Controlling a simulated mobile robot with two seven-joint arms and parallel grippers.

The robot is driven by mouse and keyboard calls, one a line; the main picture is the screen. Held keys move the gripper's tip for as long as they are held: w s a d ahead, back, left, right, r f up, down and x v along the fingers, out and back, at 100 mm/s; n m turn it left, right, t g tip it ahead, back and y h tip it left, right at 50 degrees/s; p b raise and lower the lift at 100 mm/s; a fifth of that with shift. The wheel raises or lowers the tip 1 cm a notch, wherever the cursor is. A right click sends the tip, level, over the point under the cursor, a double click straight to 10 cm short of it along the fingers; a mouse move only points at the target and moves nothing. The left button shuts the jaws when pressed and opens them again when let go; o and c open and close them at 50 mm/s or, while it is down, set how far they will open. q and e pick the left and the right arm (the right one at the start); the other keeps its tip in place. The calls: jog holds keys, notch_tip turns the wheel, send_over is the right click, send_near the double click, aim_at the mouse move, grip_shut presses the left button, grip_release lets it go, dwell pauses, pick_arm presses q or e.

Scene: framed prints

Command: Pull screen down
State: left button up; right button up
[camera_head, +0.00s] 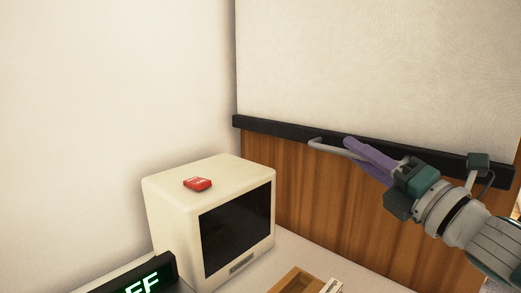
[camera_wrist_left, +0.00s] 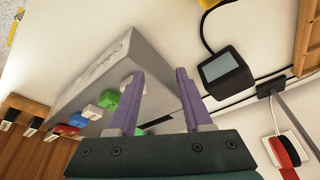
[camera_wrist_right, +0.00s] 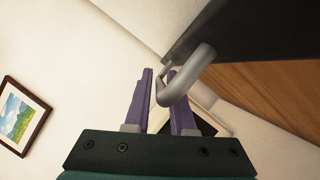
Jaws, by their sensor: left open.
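The pale wall screen (camera_head: 380,60) fills the upper right of the head view, with a black bar (camera_head: 270,127) along its lower edge. A grey curved handle (camera_head: 322,145) stands out from the bar. My right gripper (camera_head: 352,147) is at this handle, its purple fingers partly closed. In the right wrist view the handle (camera_wrist_right: 203,56) bends in between the fingers (camera_wrist_right: 160,80), which appear shut on it; the bend hides part of one finger. My left gripper (camera_wrist_left: 158,90) is open and empty in its wrist view, with desk items beyond it.
A cream monitor (camera_head: 175,215) with a red box (camera_head: 198,184) on top stands left of the screen. A lit green display (camera_head: 142,285) and a wooden tray (camera_head: 297,280) are at the bottom. Wood panelling (camera_head: 320,200) lies under the bar. A framed picture (camera_wrist_right: 18,115) hangs in the right wrist view.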

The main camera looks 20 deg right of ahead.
jog(key=o, duration=0.3)
jog(key=v, duration=1)
jog(key=shift+b, duration=0.45)
jog(key=shift+w, duration=0.1)
